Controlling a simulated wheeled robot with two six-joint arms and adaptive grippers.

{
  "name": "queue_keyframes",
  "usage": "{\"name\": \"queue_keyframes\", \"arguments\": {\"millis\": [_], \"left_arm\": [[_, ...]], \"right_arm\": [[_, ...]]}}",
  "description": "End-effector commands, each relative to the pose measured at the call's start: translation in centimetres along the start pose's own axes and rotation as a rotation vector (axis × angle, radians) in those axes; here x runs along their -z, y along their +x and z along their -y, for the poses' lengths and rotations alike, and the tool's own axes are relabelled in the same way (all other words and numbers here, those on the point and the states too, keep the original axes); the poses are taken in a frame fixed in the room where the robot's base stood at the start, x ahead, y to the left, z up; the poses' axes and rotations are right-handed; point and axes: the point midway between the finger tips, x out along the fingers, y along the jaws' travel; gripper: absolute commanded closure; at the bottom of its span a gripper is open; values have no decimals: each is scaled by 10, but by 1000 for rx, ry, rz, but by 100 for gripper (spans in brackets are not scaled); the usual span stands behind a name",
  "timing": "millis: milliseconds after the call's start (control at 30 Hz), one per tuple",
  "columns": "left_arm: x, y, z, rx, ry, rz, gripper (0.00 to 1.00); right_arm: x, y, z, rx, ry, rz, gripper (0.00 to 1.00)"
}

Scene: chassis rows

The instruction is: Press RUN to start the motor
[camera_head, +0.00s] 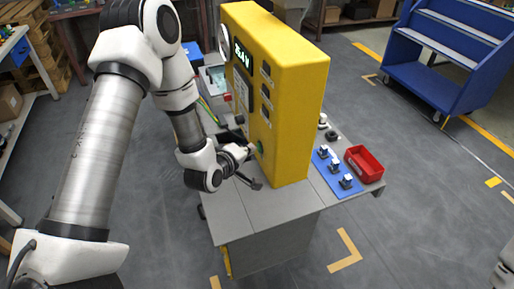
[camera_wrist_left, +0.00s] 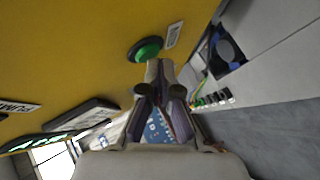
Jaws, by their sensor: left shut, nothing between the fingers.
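The yellow control box (camera_head: 292,95) stands on a grey bench. Its front face carries a green button (camera_head: 259,147), which also shows in the left wrist view (camera_wrist_left: 149,50) with a black collar and a small label (camera_wrist_left: 174,35) beside it, too blurred to read. My left gripper (camera_head: 250,151) is shut and empty, with its fingertips (camera_wrist_left: 160,70) right at the button's edge. I cannot tell whether they touch it. My right gripper is not in view.
The grey bench (camera_head: 262,222) holds a blue mat (camera_head: 333,181) with several small parts and a red bin (camera_head: 364,164) right of the box. A blue cart (camera_head: 432,82) stands at the back right. The floor in front is clear.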

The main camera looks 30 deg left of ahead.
Motion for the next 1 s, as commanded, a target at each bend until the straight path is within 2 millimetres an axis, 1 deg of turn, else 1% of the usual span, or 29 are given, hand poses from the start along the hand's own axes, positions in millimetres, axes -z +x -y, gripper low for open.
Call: {"name": "queue_keyframes", "arguments": {"millis": [67,400,600,867,1000], "left_arm": [[-2,3,-1,-2,3,1,100],[-2,3,-2,-1,1,0,100],[2,-3,2,0,0,0,100],[3,-4,3,0,1,0,100],[10,-13,8,1,-4,-2,100]], "right_arm": [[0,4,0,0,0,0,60],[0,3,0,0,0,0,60],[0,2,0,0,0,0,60],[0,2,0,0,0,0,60],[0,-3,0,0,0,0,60]]}}
